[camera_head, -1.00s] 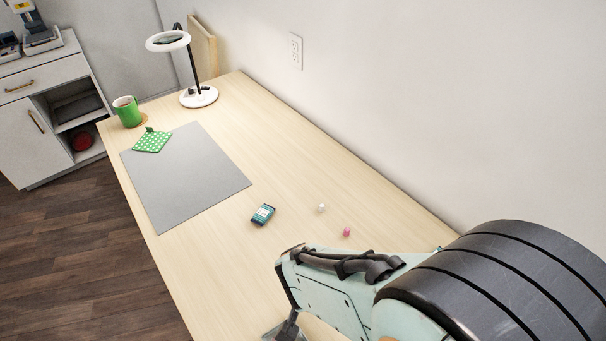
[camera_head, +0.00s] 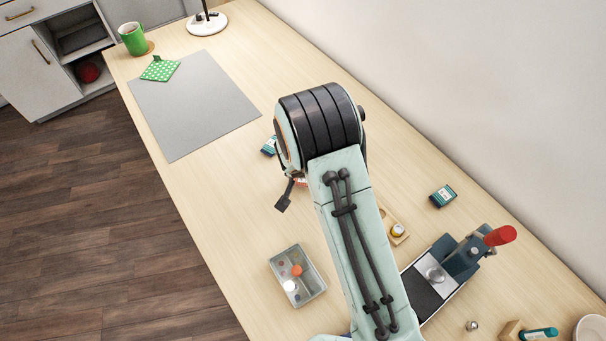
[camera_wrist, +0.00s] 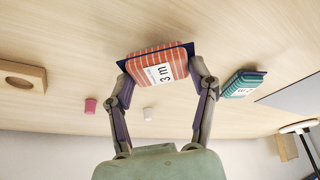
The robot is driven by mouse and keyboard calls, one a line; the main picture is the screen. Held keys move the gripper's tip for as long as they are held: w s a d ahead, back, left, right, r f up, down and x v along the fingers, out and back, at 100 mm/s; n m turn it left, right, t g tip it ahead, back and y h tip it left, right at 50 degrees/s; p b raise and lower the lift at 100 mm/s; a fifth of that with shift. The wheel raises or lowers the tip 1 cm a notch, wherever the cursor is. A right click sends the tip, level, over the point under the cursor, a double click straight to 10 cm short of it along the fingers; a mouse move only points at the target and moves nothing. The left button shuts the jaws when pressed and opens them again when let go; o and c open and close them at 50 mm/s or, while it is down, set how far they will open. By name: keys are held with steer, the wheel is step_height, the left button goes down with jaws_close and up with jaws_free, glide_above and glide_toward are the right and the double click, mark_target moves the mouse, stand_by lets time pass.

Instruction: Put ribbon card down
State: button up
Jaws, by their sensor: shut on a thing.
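My gripper (camera_wrist: 160,72) is shut on an orange-and-white striped ribbon card (camera_wrist: 160,56) with a dark backing and a "3 m" label, shown in the wrist view. One finger presses each side of it. The card is close to the wooden table; I cannot tell whether it touches. A teal striped ribbon card (camera_wrist: 241,85) lies beside it, to the right in the wrist view. In the head view this teal card (camera_head: 268,147) is partly covered by my arm, which also hides most of my gripper and the held card.
The wrist view shows a pink piece (camera_wrist: 90,105), a white piece (camera_wrist: 148,113) and a wooden holder (camera_wrist: 22,77). In the head view are a grey mat (camera_head: 195,105), a parts tray (camera_head: 315,284), another teal card (camera_head: 443,196) and a red-handled press (camera_head: 470,250).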

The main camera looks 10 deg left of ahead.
steer(key=shift+f, duration=0.4)
steer(key=shift+f, duration=0.1)
steer(key=o, duration=1)
steer(key=v, duration=1.2)
steer(key=s+d+r+g, duration=0.2)
steer(key=s+d+r, duration=0.7)
steer(key=d, duration=0.2)
steer(key=s+d+r+g, duration=0.1)
steer(key=s+d+r, duration=0.1)
steer(key=s, duration=0.5)
steer(key=s+d+r+n+g, duration=0.1)
steer(key=s+d+r, duration=0.1)
steer(key=s, duration=0.5)
steer(key=shift+d+g+y, duration=0.3)
steer(key=shift+d+y, duration=0.05)
steer(key=shift+y, duration=0.05)
